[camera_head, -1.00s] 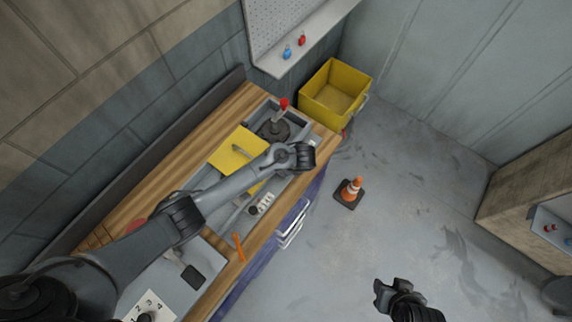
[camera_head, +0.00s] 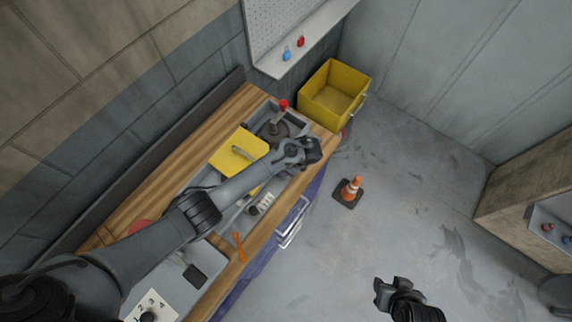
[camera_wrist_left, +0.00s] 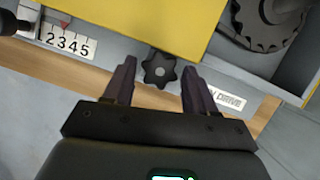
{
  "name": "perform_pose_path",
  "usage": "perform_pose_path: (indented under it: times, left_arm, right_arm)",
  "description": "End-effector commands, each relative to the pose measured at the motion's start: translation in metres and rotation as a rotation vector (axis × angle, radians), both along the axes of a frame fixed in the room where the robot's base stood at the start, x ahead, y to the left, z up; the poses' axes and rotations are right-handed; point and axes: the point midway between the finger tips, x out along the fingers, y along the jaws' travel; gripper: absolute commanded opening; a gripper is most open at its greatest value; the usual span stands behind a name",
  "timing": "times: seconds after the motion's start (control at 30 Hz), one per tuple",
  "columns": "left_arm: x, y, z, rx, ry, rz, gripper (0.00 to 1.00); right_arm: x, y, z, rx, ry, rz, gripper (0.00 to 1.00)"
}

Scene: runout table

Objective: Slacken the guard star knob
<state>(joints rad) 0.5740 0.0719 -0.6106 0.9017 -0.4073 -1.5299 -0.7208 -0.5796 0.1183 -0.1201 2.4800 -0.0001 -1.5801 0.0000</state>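The guard star knob (camera_wrist_left: 160,70) is a dark, lobed knob under the edge of the yellow guard (camera_wrist_left: 150,22) in the left wrist view. My left gripper (camera_wrist_left: 158,76) is open, with one finger on each side of the knob. A narrow gap shows between the fingers and the knob; whether they touch it I cannot tell. In the head view the yellow guard (camera_head: 239,152) lies on the machine, and my left arm hides the knob. My right gripper (camera_head: 384,294) is at the bottom of the head view, over the floor, away from the bench; its finger opening is unclear.
A number counter (camera_wrist_left: 68,41) and a dark toothed wheel (camera_wrist_left: 262,25) flank the guard. A red-topped lever (camera_head: 283,104) stands at the bench's far end. An orange tool (camera_head: 239,247) lies near the front edge.

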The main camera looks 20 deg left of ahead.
Motion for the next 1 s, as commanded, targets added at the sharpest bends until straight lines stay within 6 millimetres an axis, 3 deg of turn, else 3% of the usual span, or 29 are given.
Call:
perform_pose_path:
  times: [0.37,1.0]
  left_arm:
    - [0.0,-0.003,0.006,-0.001,0.0,-0.001,0.56]
    - [-0.001,-0.039,0.091,-0.002,-0.001,-0.002,0.56]
  right_arm:
    - [0.0,0.001,0.001,0.003,0.0,-0.002,0.43]
    - [0.0,-0.002,0.001,-0.007,0.0,0.004,0.43]
